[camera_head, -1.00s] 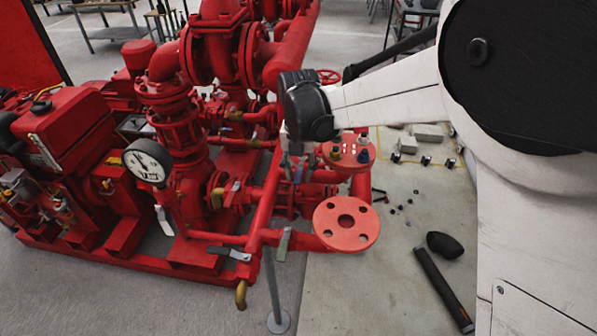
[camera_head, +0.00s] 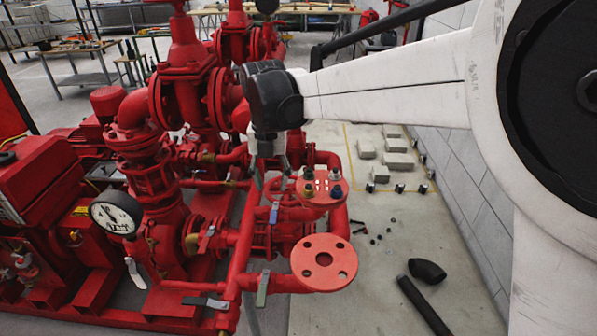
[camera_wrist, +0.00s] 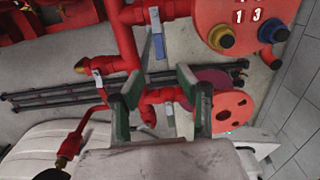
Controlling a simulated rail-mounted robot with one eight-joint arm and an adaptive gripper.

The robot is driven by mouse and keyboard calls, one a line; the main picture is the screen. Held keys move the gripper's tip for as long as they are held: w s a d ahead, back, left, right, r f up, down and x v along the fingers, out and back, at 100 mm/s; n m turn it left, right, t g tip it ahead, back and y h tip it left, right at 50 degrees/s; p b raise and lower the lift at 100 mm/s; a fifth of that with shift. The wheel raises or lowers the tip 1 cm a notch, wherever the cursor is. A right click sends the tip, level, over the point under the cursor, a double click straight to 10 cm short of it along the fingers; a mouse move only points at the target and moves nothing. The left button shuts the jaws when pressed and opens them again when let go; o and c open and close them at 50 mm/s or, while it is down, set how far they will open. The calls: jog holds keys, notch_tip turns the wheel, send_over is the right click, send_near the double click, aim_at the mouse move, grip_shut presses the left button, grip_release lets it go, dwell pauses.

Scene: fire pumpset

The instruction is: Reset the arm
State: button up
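My gripper (camera_wrist: 158,88) is open in the wrist view. Its two green-grey fingers stand apart, with no object held between them; red pipework shows behind the gap. In the head view my gripper (camera_head: 268,178) hangs below my black wrist, in front of the red pump set (camera_head: 185,95). It appears just left of the round red plate (camera_head: 322,190) with coloured fittings. Whether the fingers touch any pipe cannot be told. My white arm reaches in from the right.
A red flange (camera_head: 323,262) and a pressure gauge (camera_head: 117,213) stick out near the front. A black pipe (camera_head: 422,305), a black elbow (camera_head: 427,271) and small parts lie on the floor. Grey blocks (camera_head: 398,158) lie near the wall (camera_head: 480,165). Workbenches (camera_head: 85,62) stand behind.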

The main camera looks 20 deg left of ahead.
jog(key=shift+r, duration=0.75)
jog(key=s+d+r+m+t+y, duration=0.1)
jog(key=d+r+m+t, duration=0.15)
jog(key=d+m, duration=0.85)
jog(key=s+d+r+m+t, duration=0.1)
jog(key=d+r+m, duration=0.45)
jog(key=d, duration=0.95)
jog(key=s+d+f+m+t, duration=0.1)
jog(key=s+d+f+m, duration=0.2)
jog(key=s+d+m, duration=0.4)
jog(key=s+d+f+m+t+h, duration=0.1)
jog(key=s+d+m, duration=0.5)
jog(key=d+m, duration=0.7)
notch_tip(320, 180, down, 2)
jog(key=m+t, duration=0.1)
jog(key=m, duration=0.2)
jog(key=shift+s+f, duration=0.2)
jog(key=shift+s, duration=0.15)
jog(key=shift+d+t, duration=0.1)
jog(key=shift+t, duration=0.25)
